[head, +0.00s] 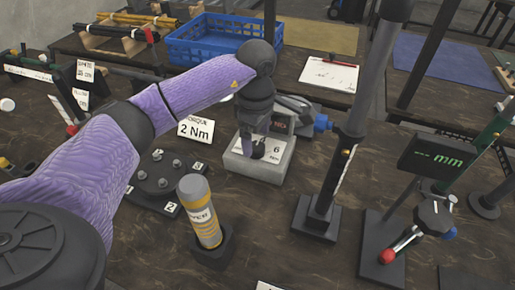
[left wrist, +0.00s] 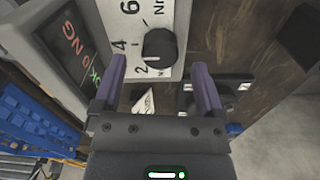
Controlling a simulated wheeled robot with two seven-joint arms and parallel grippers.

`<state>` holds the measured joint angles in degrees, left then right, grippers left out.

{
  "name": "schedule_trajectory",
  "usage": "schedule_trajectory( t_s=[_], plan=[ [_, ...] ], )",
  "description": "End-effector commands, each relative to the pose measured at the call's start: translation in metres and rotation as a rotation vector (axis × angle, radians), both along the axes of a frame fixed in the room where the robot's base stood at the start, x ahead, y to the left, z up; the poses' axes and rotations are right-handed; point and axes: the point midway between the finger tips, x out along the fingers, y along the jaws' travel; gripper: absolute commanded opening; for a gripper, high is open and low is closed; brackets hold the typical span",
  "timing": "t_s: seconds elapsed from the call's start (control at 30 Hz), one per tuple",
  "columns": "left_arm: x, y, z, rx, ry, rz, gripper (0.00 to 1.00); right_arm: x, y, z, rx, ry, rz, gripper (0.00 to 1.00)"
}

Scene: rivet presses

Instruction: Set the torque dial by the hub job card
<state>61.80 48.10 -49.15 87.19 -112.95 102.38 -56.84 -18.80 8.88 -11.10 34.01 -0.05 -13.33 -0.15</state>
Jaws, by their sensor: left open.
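The torque dial is a black knob (left wrist: 158,47) on a white scale plate (left wrist: 130,22) with 2, 4, 6 and Nm showing in the left wrist view. The knob's pointer setting is hard to read. In the head view the scale plate (head: 273,150) sits on a grey tester, partly hidden by my gripper. A white card (head: 196,130) beside it reads 2 Nm under the word torque, whose start is hidden by my arm. My left gripper (head: 257,147) is over the dial. In the left wrist view its purple fingers (left wrist: 159,65) are open, one on each side of the knob, with gaps showing.
A black plate with several bolts (head: 168,175) and a yellow-banded driver (head: 199,212) in a stand are left of the tester. A dark post (head: 318,215) stands to its right. A gauge with a red-knobbed lever (head: 388,255) is further right. A blue crate (head: 205,50) is behind.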

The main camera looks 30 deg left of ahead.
Motion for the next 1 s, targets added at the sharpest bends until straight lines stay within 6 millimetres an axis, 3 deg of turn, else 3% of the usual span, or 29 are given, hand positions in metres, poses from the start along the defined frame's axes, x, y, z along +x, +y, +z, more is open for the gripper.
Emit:
schedule_trajectory(
  t_s=[0.03,0.13,0.43,0.87,1.0],
  plan=[
    [0.000,0.000,-0.012,0.001,0.004,0.000,0.91,-0.001,-0.001,-0.005,-0.003,0.004,0.000,0.59],
    [0.000,0.000,-0.023,-0.001,0.002,0.000,0.91,0.000,-0.002,-0.008,-0.005,0.006,-0.001,0.59],
    [0.000,0.000,-0.026,0.000,0.000,-0.001,0.91,0.008,0.002,-0.010,0.001,-0.006,-0.005,0.59],
    [0.000,0.000,-0.026,0.000,-0.001,0.000,0.02,0.005,0.009,-0.010,0.012,0.000,-0.009,0.59],
    [0.000,0.000,-0.026,0.000,-0.001,0.003,0.00,0.001,0.006,-0.009,0.008,0.007,-0.007,0.59]
  ],
)
